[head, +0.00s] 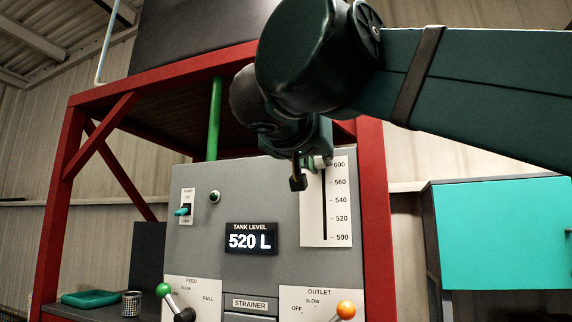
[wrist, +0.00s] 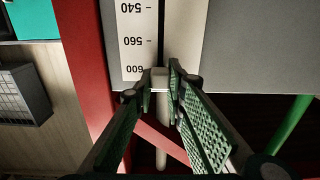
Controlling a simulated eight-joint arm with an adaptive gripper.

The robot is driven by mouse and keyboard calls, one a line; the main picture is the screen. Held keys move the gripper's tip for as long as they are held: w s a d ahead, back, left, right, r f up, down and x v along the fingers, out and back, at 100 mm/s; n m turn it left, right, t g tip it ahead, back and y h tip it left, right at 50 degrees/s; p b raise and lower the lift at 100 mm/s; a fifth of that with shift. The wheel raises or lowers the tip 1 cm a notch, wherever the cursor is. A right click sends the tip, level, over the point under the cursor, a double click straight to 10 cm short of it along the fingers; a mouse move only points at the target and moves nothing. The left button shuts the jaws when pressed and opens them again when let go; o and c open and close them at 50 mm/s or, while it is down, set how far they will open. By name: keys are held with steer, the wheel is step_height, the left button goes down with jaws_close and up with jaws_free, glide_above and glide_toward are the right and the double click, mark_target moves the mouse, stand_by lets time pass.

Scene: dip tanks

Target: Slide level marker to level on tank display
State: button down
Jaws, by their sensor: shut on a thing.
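The tank display (head: 251,239) on the grey panel reads 520 L under the words TANK LEVEL. Right of it is a white scale plate (head: 342,210) marked 500 at the bottom to 600 at the top, with a dark vertical slot. The pale level marker (head: 318,162) is at the slot's top, near 600. My gripper (head: 306,171) is shut on it. In the wrist view, where the scale appears upside down, the green-padded fingers of my gripper (wrist: 162,78) close around the pale marker (wrist: 157,73) beside 600. The fingers partly hide the marker.
A pump switch (head: 184,210), a green-knobbed feed lever (head: 164,290) and an orange-knobbed outlet lever (head: 346,309) are on the panel. A red frame post (head: 377,230) stands just right of the scale. The panel front below my gripper is clear along the slot.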

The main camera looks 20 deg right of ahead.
mark_target(324, 214)
step_height(324, 214, down, 12)
steer(key=shift+b, duration=0.95)
steer(key=c, duration=2.3)
jaws_free()
steer(key=shift+s+a, duration=0.1)
steer(key=shift+a, duration=0.05)
steer(key=shift+v, duration=5.85)
